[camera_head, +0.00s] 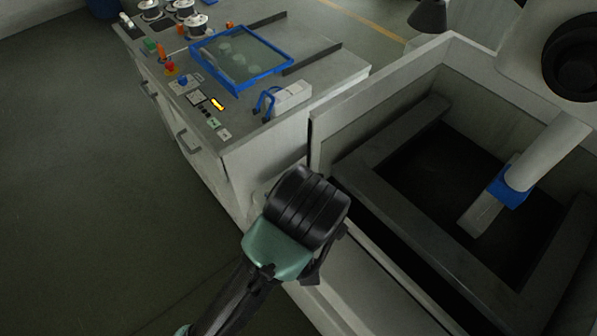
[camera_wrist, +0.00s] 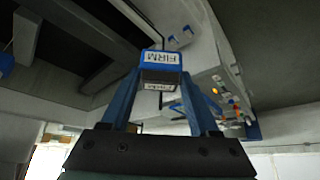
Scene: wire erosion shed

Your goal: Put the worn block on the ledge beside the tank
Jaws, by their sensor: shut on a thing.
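My gripper (camera_wrist: 160,78) has two blue fingers shut on a small block (camera_wrist: 161,57) with a blue face and a white label reading "FIRM". The block sits between the fingertips in the wrist view. I cannot tell its wear. In the head view my dark wrist and green arm link hide the fingers and block, beside the near left side of the tank. The grey open tank (camera_head: 388,76) fills the right. A pale ledge (camera_head: 362,292) runs along the tank's near left side, partly hidden by my wrist; what I see of it is bare.
A cabinet (camera_head: 262,152) stands left of the tank, with a blue-framed tray (camera_head: 262,80), spools (camera_head: 186,8), buttons and a white fixture with blue loops (camera_head: 290,97) on top. A machine arm (camera_head: 545,152) with a blue collar reaches into the tank. The floor at left is clear.

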